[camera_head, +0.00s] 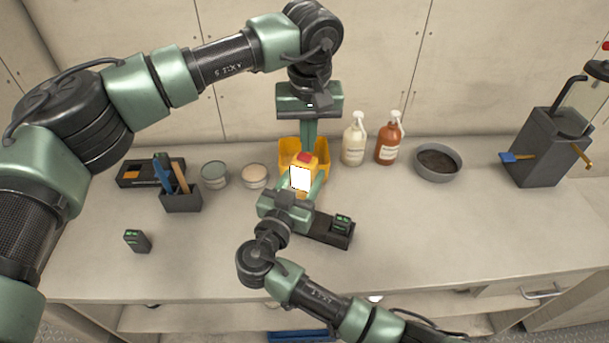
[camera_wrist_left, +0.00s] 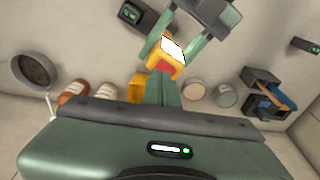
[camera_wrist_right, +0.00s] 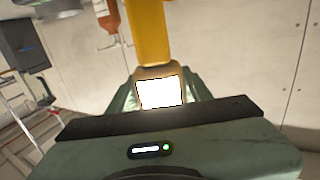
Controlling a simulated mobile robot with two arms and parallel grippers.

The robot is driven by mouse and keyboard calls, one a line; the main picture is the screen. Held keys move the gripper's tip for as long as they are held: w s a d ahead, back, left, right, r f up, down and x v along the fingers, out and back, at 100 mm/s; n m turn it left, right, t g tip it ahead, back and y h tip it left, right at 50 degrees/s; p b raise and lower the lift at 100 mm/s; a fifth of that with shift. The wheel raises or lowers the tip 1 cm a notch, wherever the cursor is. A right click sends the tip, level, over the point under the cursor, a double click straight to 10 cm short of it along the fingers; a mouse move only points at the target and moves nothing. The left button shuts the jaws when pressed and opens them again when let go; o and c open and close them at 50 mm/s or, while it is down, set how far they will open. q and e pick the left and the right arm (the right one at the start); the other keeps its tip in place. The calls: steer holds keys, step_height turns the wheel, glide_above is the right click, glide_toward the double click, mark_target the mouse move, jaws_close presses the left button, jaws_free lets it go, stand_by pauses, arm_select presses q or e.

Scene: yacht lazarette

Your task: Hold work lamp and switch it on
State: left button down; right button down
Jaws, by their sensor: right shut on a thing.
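The work lamp (camera_head: 302,176) is orange-yellow with a bright white front panel and a red button (camera_head: 304,157) on top. My right gripper (camera_head: 301,186) is shut around its sides and holds it upright near the yellow bin. In the right wrist view the glowing panel (camera_wrist_right: 161,92) sits between my fingers. My left gripper (camera_head: 309,149) points down from above, its fingers together and empty. In the left wrist view its fingertips (camera_wrist_left: 161,78) are at the lamp's red top, which they partly hide; I cannot tell whether they touch.
A yellow bin (camera_head: 318,152) stands behind the lamp. Two tins (camera_head: 215,174) and a tool holder (camera_head: 181,199) are to the left. The front right of the bench is clear.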

arm_select(q)
steer(key=shift+r, duration=2.7)
arm_select(e)
steer(key=c, duration=0.6)
jaws_free()
steer(key=v, duration=1.2)
steer(key=shift+o, duration=0.5)
steer(key=o, duration=0.3)
